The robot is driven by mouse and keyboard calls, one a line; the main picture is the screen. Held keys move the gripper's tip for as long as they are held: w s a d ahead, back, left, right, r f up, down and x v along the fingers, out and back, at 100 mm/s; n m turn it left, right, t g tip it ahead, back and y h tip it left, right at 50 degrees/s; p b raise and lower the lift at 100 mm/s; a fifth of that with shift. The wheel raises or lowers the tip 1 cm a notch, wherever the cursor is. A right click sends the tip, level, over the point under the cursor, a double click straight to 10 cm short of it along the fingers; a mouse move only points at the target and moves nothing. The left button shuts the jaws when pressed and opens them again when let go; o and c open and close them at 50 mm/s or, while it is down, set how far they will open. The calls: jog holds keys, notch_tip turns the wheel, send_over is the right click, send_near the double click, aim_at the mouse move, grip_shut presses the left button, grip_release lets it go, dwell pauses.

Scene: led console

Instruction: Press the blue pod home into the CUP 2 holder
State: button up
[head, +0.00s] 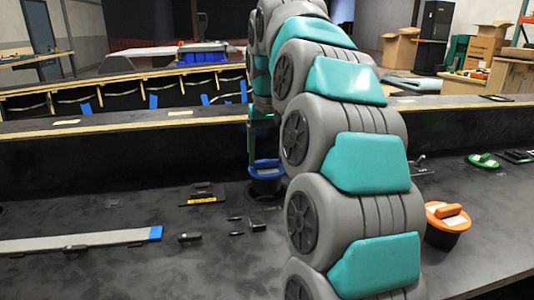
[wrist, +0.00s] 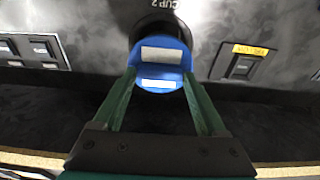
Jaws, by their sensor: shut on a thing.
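The blue pod (wrist: 160,69) has white patches on its top and sits between the two green fingers of my gripper (wrist: 159,77), which is shut on it. In the wrist view the pod is at the dark round CUP 2 holder (wrist: 160,27), below the "CUP 2" lettering. In the head view the blue pod (head: 264,166) shows at the mouth of the black holder (head: 268,188), left of my arm. The fingers hide part of the pod's sides. I cannot tell how deep it sits.
An orange pod (head: 448,211) sits in a dark cup right of my arm. A green round piece (head: 484,160) lies farther right. Small dark switches and a yellow label (head: 203,200) are left of the holder. A grey bar (head: 80,240) with a blue end lies at left.

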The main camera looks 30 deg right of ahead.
aim_at(267, 165)
jog(key=shift+f+b, duration=1.35)
jog(key=shift+f, duration=1.4)
dwell(0.7)
jog(key=o, duration=1.2)
jog(key=shift+r, duration=0.1)
jog(key=r, duration=0.4)
jog(key=s+r, duration=0.1)
jog(key=r, duration=0.2)
jog(key=shift+a+p, duration=0.15)
jog(key=shift+p, duration=0.25)
jog(key=shift+r, duration=0.35)
jog(key=shift+s, duration=0.1)
jog(key=shift+f, duration=0.1)
